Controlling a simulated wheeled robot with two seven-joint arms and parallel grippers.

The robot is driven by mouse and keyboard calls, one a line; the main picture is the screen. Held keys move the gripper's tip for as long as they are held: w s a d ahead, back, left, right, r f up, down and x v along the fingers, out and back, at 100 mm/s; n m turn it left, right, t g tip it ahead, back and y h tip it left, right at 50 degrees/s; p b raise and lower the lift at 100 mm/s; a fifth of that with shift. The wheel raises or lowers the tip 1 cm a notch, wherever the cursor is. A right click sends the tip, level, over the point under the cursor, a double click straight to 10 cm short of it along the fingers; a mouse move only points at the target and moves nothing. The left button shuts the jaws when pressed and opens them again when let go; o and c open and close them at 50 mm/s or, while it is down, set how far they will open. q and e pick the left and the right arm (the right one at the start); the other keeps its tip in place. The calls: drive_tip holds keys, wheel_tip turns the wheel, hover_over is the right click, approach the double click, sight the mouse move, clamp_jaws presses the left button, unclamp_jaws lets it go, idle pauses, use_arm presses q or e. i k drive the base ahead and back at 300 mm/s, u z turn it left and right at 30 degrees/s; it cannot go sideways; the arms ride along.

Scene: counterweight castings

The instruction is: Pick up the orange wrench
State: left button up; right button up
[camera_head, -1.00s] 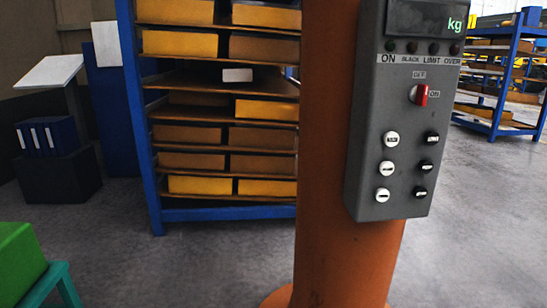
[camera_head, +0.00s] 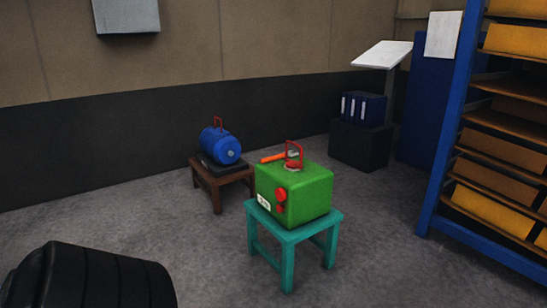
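An orange tool that looks like the wrench (camera_head: 272,158) shows at the top back edge of a green box-shaped weight (camera_head: 300,197). Its orange handle points left, and a greyish end is partly behind the red handle (camera_head: 294,152) of the green weight. I cannot tell whether it rests on the weight or lies behind it. The green weight stands on a teal stool (camera_head: 286,235). Neither of my grippers is in view.
A blue cylindrical weight (camera_head: 219,146) sits on a brown stool (camera_head: 214,183) behind. A black ribbed object (camera_head: 90,278) fills the lower left corner. A blue-framed shelf (camera_head: 451,130) stands at right. The floor around the teal stool is clear.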

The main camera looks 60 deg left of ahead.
sight(262, 161)
drive_tip(key=u, duration=1.75)
